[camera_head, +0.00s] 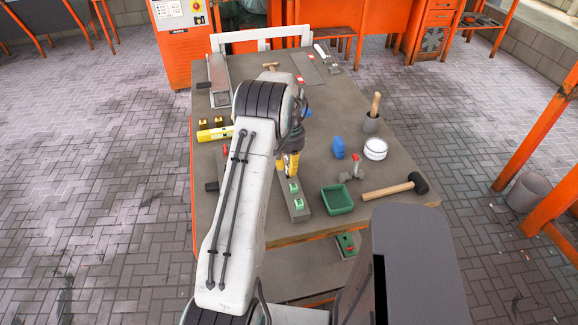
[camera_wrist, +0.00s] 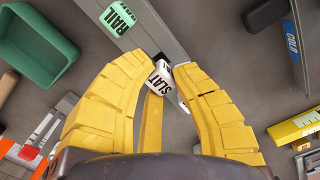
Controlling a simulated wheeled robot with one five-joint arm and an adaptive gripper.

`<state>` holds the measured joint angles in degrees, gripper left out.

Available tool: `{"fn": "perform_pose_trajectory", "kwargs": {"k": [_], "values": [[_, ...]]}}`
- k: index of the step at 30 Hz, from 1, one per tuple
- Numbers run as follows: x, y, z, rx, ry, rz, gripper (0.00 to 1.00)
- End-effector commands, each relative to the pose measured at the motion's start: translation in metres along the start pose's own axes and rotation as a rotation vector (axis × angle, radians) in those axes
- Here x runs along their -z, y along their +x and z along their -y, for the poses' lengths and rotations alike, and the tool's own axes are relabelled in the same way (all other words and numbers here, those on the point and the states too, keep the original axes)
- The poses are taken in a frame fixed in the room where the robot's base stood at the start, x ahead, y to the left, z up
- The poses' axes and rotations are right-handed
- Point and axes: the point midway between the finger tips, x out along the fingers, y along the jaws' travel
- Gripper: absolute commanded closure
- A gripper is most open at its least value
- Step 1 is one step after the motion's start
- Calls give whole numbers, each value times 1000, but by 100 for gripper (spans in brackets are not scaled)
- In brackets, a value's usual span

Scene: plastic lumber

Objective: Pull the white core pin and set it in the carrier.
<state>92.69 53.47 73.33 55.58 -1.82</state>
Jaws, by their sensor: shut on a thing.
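My gripper (camera_wrist: 165,72) has its yellow fingers closed around a small white piece (camera_wrist: 161,75), with "SLAT" lettering beside it. The fingers hide much of it, so I cannot tell its full shape or whether it is the core pin. The gripper is low over a long grey bar (camera_wrist: 154,30), which has a green-and-white "RAIL" label (camera_wrist: 119,17). I cannot tell which thing is the carrier.
A green tray (camera_head: 337,199) stands right of the bar. A yellow level (camera_head: 214,134) lies left.

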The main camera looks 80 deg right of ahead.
Motion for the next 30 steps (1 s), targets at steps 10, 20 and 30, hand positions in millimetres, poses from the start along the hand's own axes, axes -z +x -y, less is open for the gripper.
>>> {"fn": "perform_pose_trajectory", "kwargs": {"k": [10, 20, 30], "values": [[0, 7, 0, 0, 0, 0, 100], [0, 13, 0, 0, 0, 0, 100], [1, 19, 0, 0, 0, 0, 100]]}}
